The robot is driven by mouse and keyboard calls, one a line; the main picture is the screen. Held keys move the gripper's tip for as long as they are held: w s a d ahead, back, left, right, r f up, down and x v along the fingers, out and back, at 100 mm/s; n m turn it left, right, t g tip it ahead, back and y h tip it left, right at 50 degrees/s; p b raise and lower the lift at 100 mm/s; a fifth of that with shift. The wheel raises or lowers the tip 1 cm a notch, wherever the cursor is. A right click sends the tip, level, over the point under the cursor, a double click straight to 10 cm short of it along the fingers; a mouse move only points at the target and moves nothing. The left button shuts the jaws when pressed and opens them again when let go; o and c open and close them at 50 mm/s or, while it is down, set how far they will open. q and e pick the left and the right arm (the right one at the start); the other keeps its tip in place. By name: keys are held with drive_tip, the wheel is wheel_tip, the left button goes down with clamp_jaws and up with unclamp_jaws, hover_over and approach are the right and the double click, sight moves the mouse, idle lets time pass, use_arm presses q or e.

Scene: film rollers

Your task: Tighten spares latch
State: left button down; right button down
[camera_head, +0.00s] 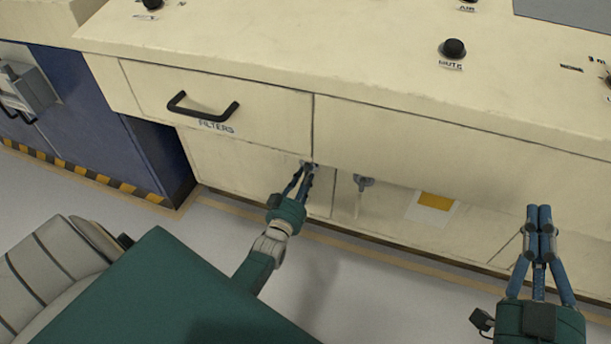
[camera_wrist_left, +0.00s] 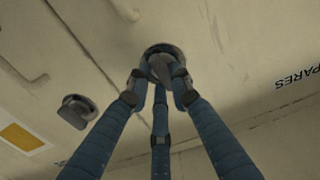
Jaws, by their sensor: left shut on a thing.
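The spares latch, a round grey metal knob, sits on the lower cabinet front beside the panel seam. It shows in the left wrist view (camera_wrist_left: 165,50) and, small and partly covered, in the head view (camera_head: 308,163). My left gripper (camera_head: 306,174) is shut on it; in the left wrist view its blue fingers (camera_wrist_left: 160,78) close around the latch. The upside-down label SPARES (camera_wrist_left: 299,78) is right of the latch there. My right gripper (camera_head: 539,212) has its fingertips together, empty, in front of the cabinet at the right.
A second latch (camera_head: 362,181) with a hanging lever is just right of my left gripper. A yellow-and-white label (camera_head: 434,203) is further right. The FILTERS drawer handle (camera_head: 203,109) sticks out above left. The console top (camera_head: 330,60) overhangs; the floor (camera_head: 350,290) in front is clear.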

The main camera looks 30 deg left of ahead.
idle(0.3)
use_arm(q)
drive_tip(key=c, duration=1.5)
unclamp_jaws()
drive_tip(key=shift+c, duration=0.2)
drive_tip(key=v, duration=1.2)
drive_tip(key=shift+f, duration=0.1)
